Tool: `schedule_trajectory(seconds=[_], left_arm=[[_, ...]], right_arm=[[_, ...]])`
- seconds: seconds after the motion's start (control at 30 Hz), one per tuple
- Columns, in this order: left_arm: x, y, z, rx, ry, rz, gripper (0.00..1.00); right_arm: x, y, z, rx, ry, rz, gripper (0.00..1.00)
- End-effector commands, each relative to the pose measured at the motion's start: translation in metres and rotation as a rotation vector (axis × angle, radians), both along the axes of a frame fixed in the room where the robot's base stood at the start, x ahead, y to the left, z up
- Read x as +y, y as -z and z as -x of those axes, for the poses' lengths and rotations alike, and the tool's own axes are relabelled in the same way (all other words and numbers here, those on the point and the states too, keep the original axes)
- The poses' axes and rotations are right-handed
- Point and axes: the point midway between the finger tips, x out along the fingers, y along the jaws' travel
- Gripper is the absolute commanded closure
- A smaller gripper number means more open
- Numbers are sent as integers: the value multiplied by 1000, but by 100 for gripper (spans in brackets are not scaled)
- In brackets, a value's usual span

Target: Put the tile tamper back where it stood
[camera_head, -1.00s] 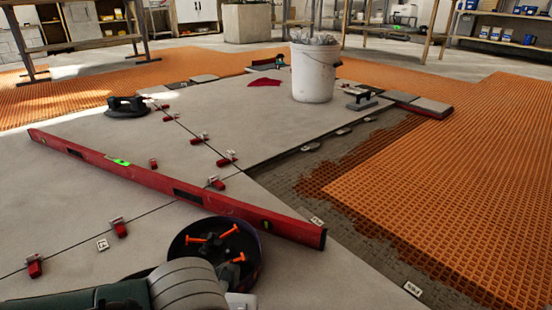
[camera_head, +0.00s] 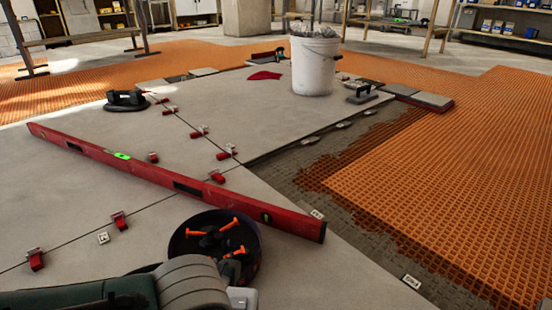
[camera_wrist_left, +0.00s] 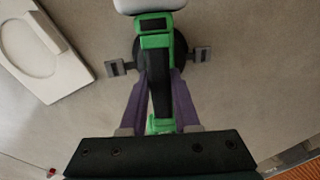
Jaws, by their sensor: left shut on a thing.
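The tile tamper (camera_wrist_left: 155,75), a green and black tool with a pale upper end, shows in the left wrist view. My left gripper (camera_wrist_left: 157,112) is shut on it, with a purple finger on each side of its body. A dark round part and two grey side pieces show behind the tamper, above the pale floor tile. A white plate with a rounded recess (camera_wrist_left: 35,50) lies to its left; I cannot tell whether it is the tamper's place. In the head view my left forearm is at the bottom edge, and the tamper cannot be made out. My right gripper is not in view.
A red spirit level (camera_head: 190,187) lies across the grey tiles (camera_head: 70,210). A dark round tub (camera_head: 185,240) holds orange-handled pieces. Red clips stand along the joints. A white bucket (camera_head: 314,68), a suction lifter (camera_head: 126,100) and a trowel (camera_head: 360,93) stand farther back. Orange matting (camera_head: 440,180) lies right.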

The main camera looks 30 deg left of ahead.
Motion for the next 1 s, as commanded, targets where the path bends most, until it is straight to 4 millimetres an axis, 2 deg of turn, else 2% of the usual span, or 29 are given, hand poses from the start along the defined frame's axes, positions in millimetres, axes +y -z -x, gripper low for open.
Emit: schedule_trajectory(seconds=[1.0], left_arm=[[-1,6,-1,-2,0,2,100]], right_arm=[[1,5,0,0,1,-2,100]])
